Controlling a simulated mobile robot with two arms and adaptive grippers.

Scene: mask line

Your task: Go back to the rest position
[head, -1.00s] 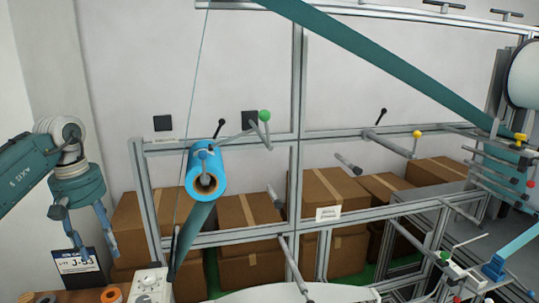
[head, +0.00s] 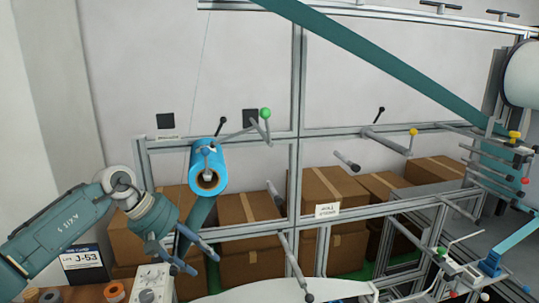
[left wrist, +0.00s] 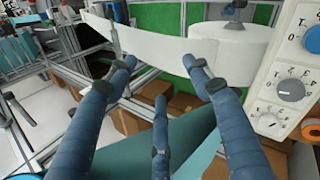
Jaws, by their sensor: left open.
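My left gripper (head: 202,262) is at the lower left of the head view, below the blue roll and just right of the white control box. Its blue fingers are spread and hold nothing. In the left wrist view the open fingers (left wrist: 160,75) point toward a white band, with nothing between them. My right gripper is in neither view.
The blue roll (head: 208,168) sits on a spindle of the grey metal frame (head: 296,90). The white control box (head: 150,284) stands close to my left gripper; its knob panel (left wrist: 290,65) shows in the left wrist view. Cardboard boxes (head: 338,190) stand behind the frame.

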